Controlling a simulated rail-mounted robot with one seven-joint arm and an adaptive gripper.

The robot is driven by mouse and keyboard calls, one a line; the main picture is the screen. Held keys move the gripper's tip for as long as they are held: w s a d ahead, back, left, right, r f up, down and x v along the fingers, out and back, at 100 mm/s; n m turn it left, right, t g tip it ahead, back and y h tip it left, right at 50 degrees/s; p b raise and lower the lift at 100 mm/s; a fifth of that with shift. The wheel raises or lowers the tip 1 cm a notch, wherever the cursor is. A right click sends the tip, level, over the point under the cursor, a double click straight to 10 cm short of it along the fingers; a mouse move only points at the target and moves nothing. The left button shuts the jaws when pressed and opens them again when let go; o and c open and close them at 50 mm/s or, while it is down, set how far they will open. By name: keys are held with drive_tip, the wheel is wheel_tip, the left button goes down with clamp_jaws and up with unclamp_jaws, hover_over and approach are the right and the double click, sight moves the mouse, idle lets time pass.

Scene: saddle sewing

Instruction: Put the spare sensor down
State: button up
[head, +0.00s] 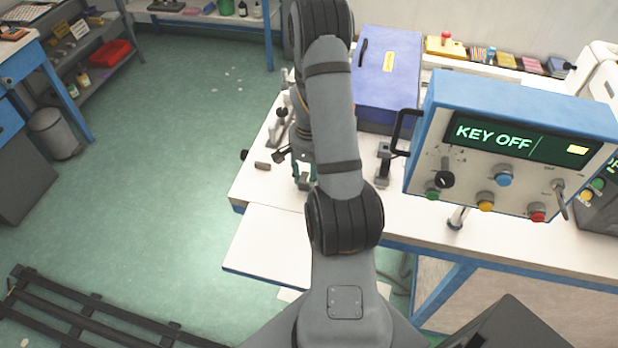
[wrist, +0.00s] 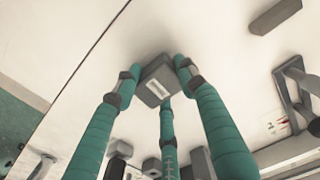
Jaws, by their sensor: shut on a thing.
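The spare sensor appears to be the small grey box with a pale label (wrist: 157,86) in the wrist view. My gripper (wrist: 156,76) has its teal fingers closed around this box. The white tabletop (wrist: 75,125) lies beyond it; I cannot tell whether the box touches the top. In the head view my gripper (head: 302,172) is at the left part of the white bench (head: 270,205), partly hidden behind my arm. The held box cannot be made out there.
A small grey block (head: 262,166) lies left of my gripper on the bench. A blue case (head: 388,80) stands behind, and a control box reading "KEY OFF" (head: 505,140) stands to the right. A dark fixture (head: 383,170) is right of my arm. Bare bench lies at the front left.

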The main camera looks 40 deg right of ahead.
drive_tip(key=shift+f, duration=0.15)
drive_tip(key=o, duration=0.7)
drive_tip(key=shift+f, duration=0.1)
drive_tip(key=o, duration=0.4)
drive_tip(key=shift+c, duration=0.2)
drive_tip(key=shift+o, duration=0.6)
drive_tip(key=shift+w+r, duration=0.1)
drive_tip(key=shift+r, duration=0.6)
wheel_tip(320, 180, up, 11)
